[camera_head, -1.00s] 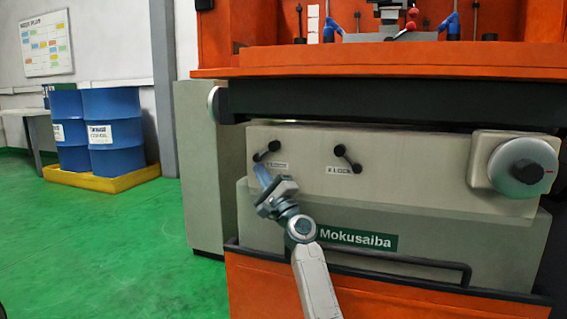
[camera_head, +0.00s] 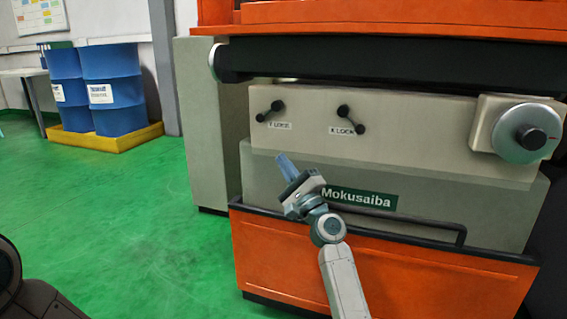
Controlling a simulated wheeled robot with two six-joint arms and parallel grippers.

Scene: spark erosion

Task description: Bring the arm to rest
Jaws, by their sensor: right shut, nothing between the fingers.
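My right gripper (camera_head: 287,166) is in the head view in front of the machine's grey lower body, left of the green Mokusaiba label (camera_head: 358,198). Its blue fingers are shut with nothing between them and point up and to the left. The Y lock lever (camera_head: 270,111) and the X lock lever (camera_head: 351,119) are above it, and the gripper appears apart from both. My right arm comes up from the bottom of the picture. My left gripper is not in view; a dark rounded part shows at the lower left corner.
The machine's orange front panel (camera_head: 390,265) with a black rail (camera_head: 400,222) is close to my right arm. A round handwheel (camera_head: 524,133) sticks out at the right. Blue drums (camera_head: 112,88) stand on a yellow pallet (camera_head: 105,140) at the back left. The green floor (camera_head: 120,205) on the left is clear.

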